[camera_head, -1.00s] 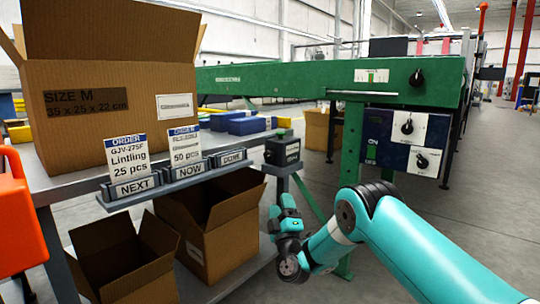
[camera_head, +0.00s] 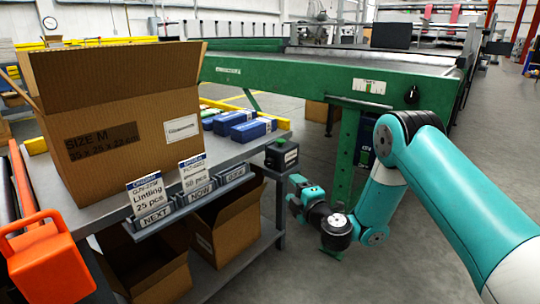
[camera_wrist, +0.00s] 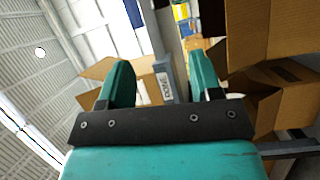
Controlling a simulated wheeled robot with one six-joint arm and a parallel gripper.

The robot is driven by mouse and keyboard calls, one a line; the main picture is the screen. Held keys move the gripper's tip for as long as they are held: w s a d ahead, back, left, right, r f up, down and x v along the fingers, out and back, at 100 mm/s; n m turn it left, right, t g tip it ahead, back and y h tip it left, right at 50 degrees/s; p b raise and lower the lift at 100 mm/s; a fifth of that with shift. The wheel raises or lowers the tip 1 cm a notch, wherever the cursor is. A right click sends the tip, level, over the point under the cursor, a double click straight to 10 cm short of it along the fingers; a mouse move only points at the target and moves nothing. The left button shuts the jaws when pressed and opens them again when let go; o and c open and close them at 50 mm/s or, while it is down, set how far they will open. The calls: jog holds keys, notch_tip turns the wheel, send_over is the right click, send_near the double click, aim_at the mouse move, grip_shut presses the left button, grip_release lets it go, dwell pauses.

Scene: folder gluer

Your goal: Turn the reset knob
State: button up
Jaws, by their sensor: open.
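A black knob (camera_head: 411,95) sits on the green machine side rail (camera_head: 300,82) at the right of the head view; I cannot read whether it is the reset knob. The dark control box (camera_head: 366,150) below the rail is almost wholly hidden behind my arm, and its knobs are not visible. My gripper (camera_head: 298,190) is left of that box, near the grey table's right end. In the wrist view my gripper (camera_wrist: 160,72) is open, its two teal fingers apart with nothing held. No knob shows in the wrist view.
A large cardboard box (camera_head: 125,130) stands on the grey table (camera_head: 85,212), with order cards along its front. Open boxes (camera_head: 228,222) lie below. An orange canister (camera_head: 48,262) is at lower left. Floor at right is clear.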

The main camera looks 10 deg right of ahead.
aim_at(269, 164)
jog(key=p+x, duration=0.4)
jog(key=x, duration=1)
jog(key=shift+w+a+f, duration=0.1)
jog(key=shift+w+a, duration=0.15)
jog(key=shift+w, duration=0.3)
